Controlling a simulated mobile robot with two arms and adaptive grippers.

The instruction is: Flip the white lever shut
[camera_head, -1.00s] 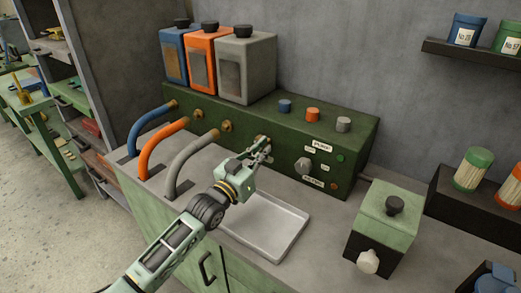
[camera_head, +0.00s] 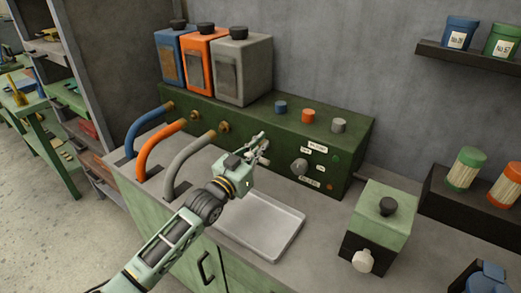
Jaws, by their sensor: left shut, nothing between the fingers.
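My left gripper (camera_head: 257,143) is shut and empty, in front of the long green panel (camera_head: 230,116), over the back edge of the grey tray. The fingers are beside a small pale and metal fitting (camera_head: 265,146) on the panel's front. This may be the white lever, but it is partly hidden by the fingers, so I cannot tell its position or whether they touch it. My right gripper is not in view.
A shallow grey tray (camera_head: 262,228) lies below the gripper. Blue, orange and grey hoses (camera_head: 190,160) rise at the left. A pale green box (camera_head: 384,215) with a whitish knob (camera_head: 362,261) stands at the right. Bare counter (camera_head: 325,212) lies between tray and box.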

